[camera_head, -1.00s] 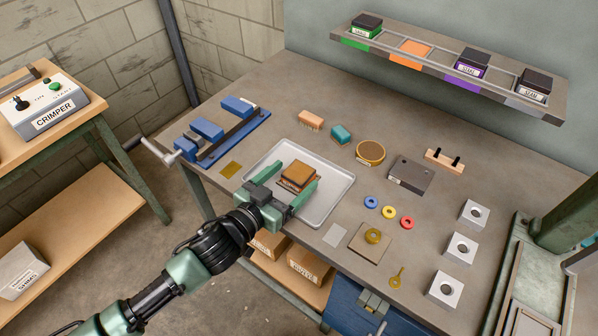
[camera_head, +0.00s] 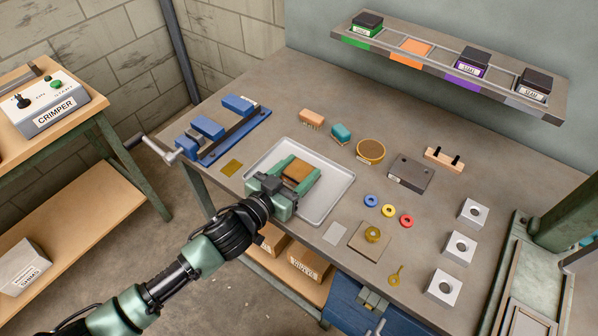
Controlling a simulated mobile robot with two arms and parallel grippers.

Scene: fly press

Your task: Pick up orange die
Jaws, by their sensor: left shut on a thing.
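The orange die (camera_head: 298,172) is a brownish-orange block with a dark top edge, over the metal tray (camera_head: 335,190) near the front of the bench. My left gripper (camera_head: 298,174) reaches in from the lower left, with one green finger on each side of the die, and is shut on it. I cannot tell whether the die still touches the tray. The lower part of the die is hidden by the fingers. My right gripper is not in view.
A blue vise (camera_head: 222,128) stands behind left of the tray. A shelf (camera_head: 450,66) at the back holds dies and has an empty orange-marked place (camera_head: 412,50).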

